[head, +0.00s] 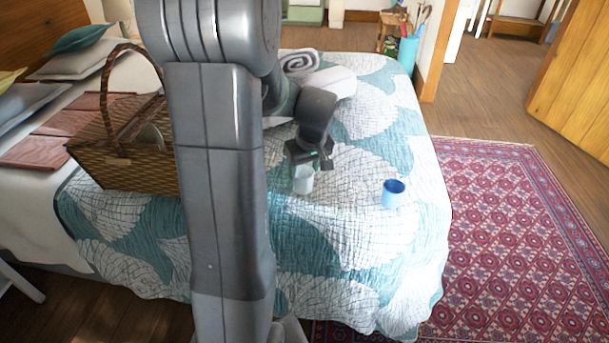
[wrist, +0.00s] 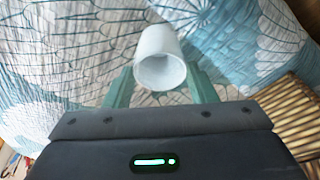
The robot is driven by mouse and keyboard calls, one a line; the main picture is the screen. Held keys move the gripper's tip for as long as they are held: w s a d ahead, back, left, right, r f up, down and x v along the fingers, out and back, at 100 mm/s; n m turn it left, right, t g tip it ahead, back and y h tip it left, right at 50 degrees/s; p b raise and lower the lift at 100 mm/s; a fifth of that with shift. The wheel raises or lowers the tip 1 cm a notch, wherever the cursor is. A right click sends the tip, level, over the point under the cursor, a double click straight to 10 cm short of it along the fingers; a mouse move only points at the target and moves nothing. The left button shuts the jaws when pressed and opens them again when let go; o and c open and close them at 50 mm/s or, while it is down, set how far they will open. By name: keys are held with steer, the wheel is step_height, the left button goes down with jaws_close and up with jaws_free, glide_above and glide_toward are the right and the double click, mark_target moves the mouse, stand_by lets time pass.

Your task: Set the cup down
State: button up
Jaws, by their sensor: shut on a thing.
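A pale whitish cup (head: 302,182) is held under my gripper (head: 310,160), over the quilted bed (head: 330,230). In the wrist view the cup (wrist: 160,55) sits between the two green fingers of my gripper (wrist: 161,88), its open end towards the camera. The gripper is shut on the cup. I cannot tell whether the cup's lower end touches the quilt. A second cup, blue (head: 392,196), stands upright on the bed to the right of my gripper, apart from it.
A wicker basket (head: 125,165) with a tall handle stands on the bed at the left; its edge shows in the wrist view (wrist: 290,108). Rolled towels (head: 300,62) lie behind my gripper. Quilt between and in front of the cups is clear. A patterned rug (head: 520,230) lies right.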

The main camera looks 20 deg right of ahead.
steer(key=shift+f, duration=1)
steer(key=shift+f, duration=0.1)
steer(key=shift+f+b, duration=0.2)
steer(key=shift+b, duration=0.1)
steer(key=o, duration=1.3)
steer(key=shift+r, duration=0.1)
steer(key=shift+r+p, duration=0.35)
steer(key=p+v, duration=0.2)
steer(key=v, duration=0.9)
steer(key=shift+s+r, duration=0.1)
steer(key=shift+r, duration=0.25)
